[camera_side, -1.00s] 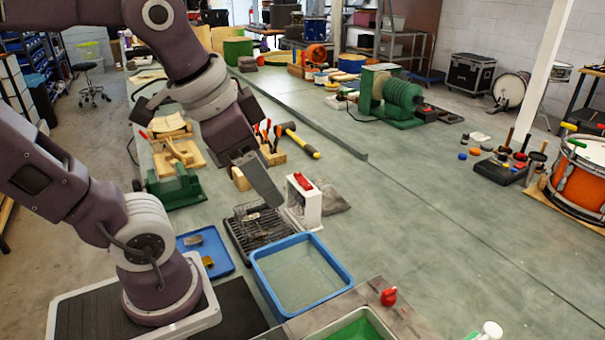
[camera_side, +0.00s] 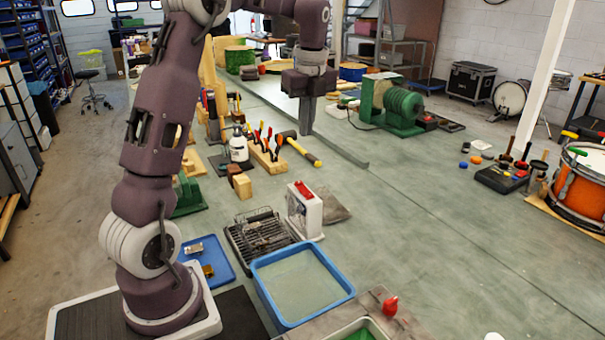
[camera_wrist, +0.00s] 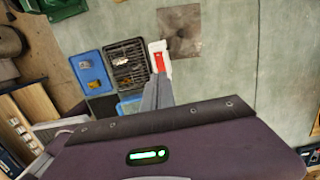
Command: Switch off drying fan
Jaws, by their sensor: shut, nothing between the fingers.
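The drying fan is a small white box (camera_side: 304,214) with a red switch (camera_side: 302,190) on its top. It stands upright on the bench beside a wire drying rack. In the wrist view the white fan (camera_wrist: 166,69) and its red switch (camera_wrist: 159,62) show just beyond my fingertips, seen from above. My gripper (camera_side: 306,131) is shut and empty. In the side view it hangs pointing down, well above and behind the fan, apart from it. Whether the switch is on or off cannot be told.
The wire rack (camera_side: 258,235) stands left of the fan, with a blue tray (camera_side: 217,268) beyond it and a blue water tub (camera_side: 347,287) in front. A hammer (camera_side: 303,150) and tool block lie behind. A green machine (camera_side: 391,104) stands farther back.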

